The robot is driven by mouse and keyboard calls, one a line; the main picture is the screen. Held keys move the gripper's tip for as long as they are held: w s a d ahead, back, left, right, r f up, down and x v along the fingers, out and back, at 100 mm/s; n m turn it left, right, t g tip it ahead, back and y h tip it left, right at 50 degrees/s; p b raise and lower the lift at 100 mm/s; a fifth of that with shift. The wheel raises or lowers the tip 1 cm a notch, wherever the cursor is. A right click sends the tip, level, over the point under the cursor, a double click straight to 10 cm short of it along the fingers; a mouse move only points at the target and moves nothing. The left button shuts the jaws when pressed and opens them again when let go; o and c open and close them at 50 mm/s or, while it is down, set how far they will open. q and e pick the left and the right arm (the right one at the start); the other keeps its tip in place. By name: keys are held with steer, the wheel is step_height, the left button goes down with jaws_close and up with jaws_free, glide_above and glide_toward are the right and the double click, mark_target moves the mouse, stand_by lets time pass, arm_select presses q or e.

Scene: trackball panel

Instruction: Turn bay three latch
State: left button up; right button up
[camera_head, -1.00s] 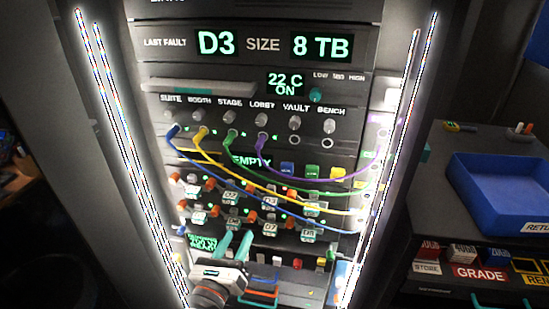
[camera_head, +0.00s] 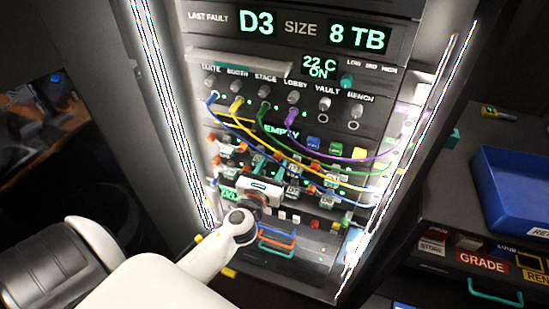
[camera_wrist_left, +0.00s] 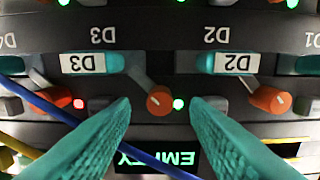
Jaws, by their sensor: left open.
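The bay three drive carries a white D3 label (camera_wrist_left: 90,63), upside down in the left wrist view. Beside it is a latch with an orange knob (camera_wrist_left: 160,99) on a grey arm that slants up towards the D3 handle. My left gripper (camera_wrist_left: 158,104) is open, its teal fingertips on either side of this knob; I cannot tell whether they touch it. In the head view my left gripper (camera_head: 269,165) is at the drive rows, and its body and arm hide part of the lower bays.
The neighbouring bay has a D2 label (camera_wrist_left: 234,63) and its own orange knob (camera_wrist_left: 272,100). A blue cable (camera_wrist_left: 150,158) crosses between the fingers near the EMPTY display (camera_wrist_left: 160,160). Several patch cables droop over the panel. A blue tray (camera_head: 515,190) stands at the right.

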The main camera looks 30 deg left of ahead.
arm_select(q)
steer(key=shift+x, duration=0.85)
steer(key=shift+c, duration=0.3)
jaws_close()
